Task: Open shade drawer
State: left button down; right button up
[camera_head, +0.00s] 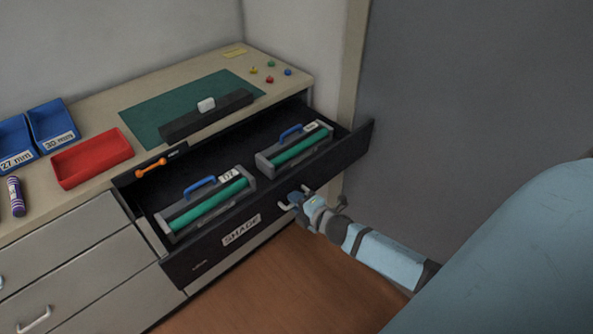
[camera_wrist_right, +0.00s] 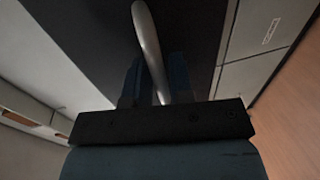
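The shade drawer (camera_head: 214,240), a dark drawer labelled SHADE, stands pulled well out of the cabinet, its inside in plain view. Its pale handle (camera_head: 284,206) is on the front panel, right of the label. My right gripper (camera_head: 297,201) is at this handle. In the right wrist view the curved metal handle (camera_wrist_right: 149,45) runs between the fingers of my right gripper (camera_wrist_right: 157,82), which look closed around it. Two grey cartridges with green rollers and blue grips lie in the drawer, one at the left (camera_head: 207,209) and one at the right (camera_head: 297,150). My left gripper is out of view.
The counter bears a green mat (camera_head: 170,103), a dark bar with a white block, a red tray (camera_head: 92,158), blue bins (camera_head: 50,124) and several coloured pins. An orange tool (camera_head: 150,167) lies near the drawer's left edge. Closed pale drawers (camera_head: 85,265) are at the left. A grey wall stands at the right.

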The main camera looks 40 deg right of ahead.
jog(key=shift+s, duration=0.1)
jog(key=v, duration=1.3)
jog(key=shift+s+r, duration=0.2)
jog(key=shift+s, duration=0.05)
